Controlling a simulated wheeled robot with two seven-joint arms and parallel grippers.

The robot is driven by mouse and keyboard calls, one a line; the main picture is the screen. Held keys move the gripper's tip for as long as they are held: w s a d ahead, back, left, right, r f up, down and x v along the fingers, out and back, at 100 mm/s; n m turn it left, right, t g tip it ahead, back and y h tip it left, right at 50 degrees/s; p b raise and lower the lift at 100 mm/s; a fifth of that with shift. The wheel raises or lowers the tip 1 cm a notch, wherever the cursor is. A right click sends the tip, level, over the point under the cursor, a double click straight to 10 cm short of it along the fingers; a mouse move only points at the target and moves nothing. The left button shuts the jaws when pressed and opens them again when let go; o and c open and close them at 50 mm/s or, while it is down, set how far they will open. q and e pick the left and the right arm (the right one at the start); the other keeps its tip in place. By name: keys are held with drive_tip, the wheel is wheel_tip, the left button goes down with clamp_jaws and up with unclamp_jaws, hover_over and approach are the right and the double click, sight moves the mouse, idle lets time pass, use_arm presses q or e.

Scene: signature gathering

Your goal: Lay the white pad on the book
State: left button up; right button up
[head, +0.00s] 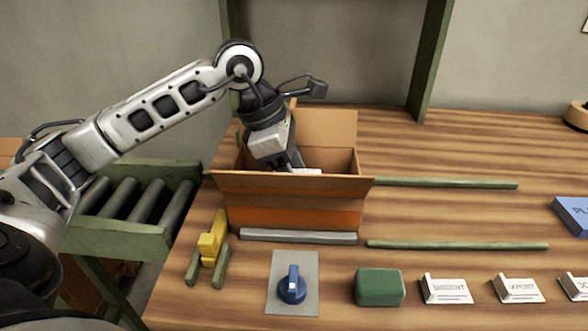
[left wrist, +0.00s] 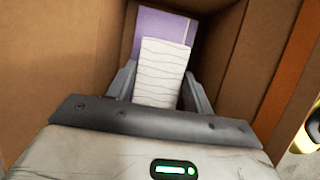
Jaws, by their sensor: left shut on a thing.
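The white pad (left wrist: 162,68) has thin wavy lines and is between the fingers of my left gripper (left wrist: 158,85), which is shut on it. In the left wrist view a purple book (left wrist: 165,25) lies beyond the pad, inside the cardboard box; the pad covers part of it. I cannot tell whether the pad touches the book. In the head view my left gripper (head: 290,165) reaches down into the open box (head: 290,207), and only a sliver of white shows at its tip. The book is hidden there by the box wall. My right gripper is not in view.
In front of the box are a grey bar (head: 298,236), a yellow tool (head: 212,243), a blue knob on a plate (head: 291,284) and a green block (head: 380,287). White signs (head: 445,288) stand to the right. Green rails (head: 450,184) lie on the table. A roller conveyor (head: 135,205) is at left.

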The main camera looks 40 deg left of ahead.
use_arm(q)
drive_tip(key=shift+f+b, duration=0.65)
drive_tip(key=shift+f, duration=0.2)
idle(0.3)
drive_tip(key=o, duration=1)
drive_tip(key=shift+o, duration=0.2)
